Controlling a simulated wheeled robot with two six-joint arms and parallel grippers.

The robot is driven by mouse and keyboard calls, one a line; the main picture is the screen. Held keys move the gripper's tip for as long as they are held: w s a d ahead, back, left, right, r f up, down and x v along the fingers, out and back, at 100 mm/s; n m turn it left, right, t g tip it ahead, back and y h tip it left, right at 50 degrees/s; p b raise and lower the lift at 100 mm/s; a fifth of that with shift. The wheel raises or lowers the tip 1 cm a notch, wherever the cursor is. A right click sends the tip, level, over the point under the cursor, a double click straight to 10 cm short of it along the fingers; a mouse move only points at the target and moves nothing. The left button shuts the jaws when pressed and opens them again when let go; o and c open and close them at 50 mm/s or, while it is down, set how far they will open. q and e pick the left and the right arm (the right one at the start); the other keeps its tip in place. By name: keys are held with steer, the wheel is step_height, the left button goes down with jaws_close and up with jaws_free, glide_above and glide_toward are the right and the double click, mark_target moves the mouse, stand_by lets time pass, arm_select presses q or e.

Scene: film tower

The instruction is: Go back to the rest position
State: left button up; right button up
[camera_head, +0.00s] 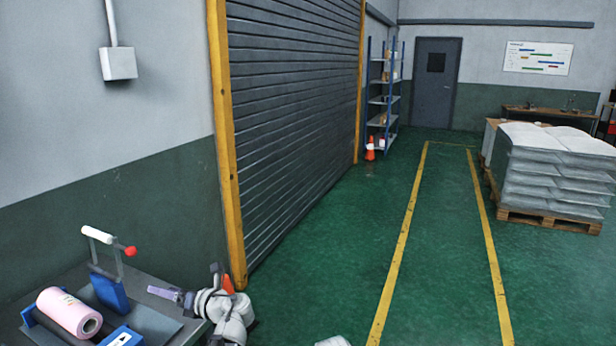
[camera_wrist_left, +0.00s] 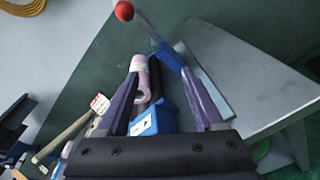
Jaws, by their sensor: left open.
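My left gripper (camera_head: 165,293) is at the right side of the grey bench in the head view, with nothing visible in it. In the left wrist view the purple fingers of my left gripper (camera_wrist_left: 162,67) stand apart and open. A pink film roll (camera_head: 68,312) lies on the bench to its left; it also shows beyond the fingers in the wrist view (camera_wrist_left: 140,70). A stand with a blue plate (camera_head: 110,291), a white handle (camera_head: 97,234) and a red knob (camera_head: 130,251) stands behind the roll. My right gripper is not in view.
A blue box (camera_head: 122,337) with a white label sits at the bench's front. A roller shutter (camera_head: 290,110) with yellow posts borders the green floor. A pallet stack (camera_head: 555,170) stands at the right. A yellow-lined lane (camera_head: 440,250) is clear.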

arm_select(q)
steer(key=s+d+f+n+g+h+p, duration=0.1)
steer(key=s+d+f+n+h, duration=0.3)
steer(key=d+n, duration=0.5)
steer(key=s+d+f+n+g+h+p, duration=0.2)
steer(key=s+d+f+n+h, duration=0.3)
steer(key=s+d+n, duration=0.3)
steer(key=s+d+f+n+g+h+p, duration=0.2)
steer(key=s+d+n, duration=0.5)
steer(key=d, duration=0.6)
step_height(320, 180, down, 2)
steer(key=n+g+h, duration=0.1)
steer(key=n+h, duration=0.1)
steer(key=h, duration=0.1)
steer(key=shift+s+d+f+n, duration=0.15)
steer(key=shift+d+f+n, duration=0.05)
steer(key=shift+f+n, duration=0.1)
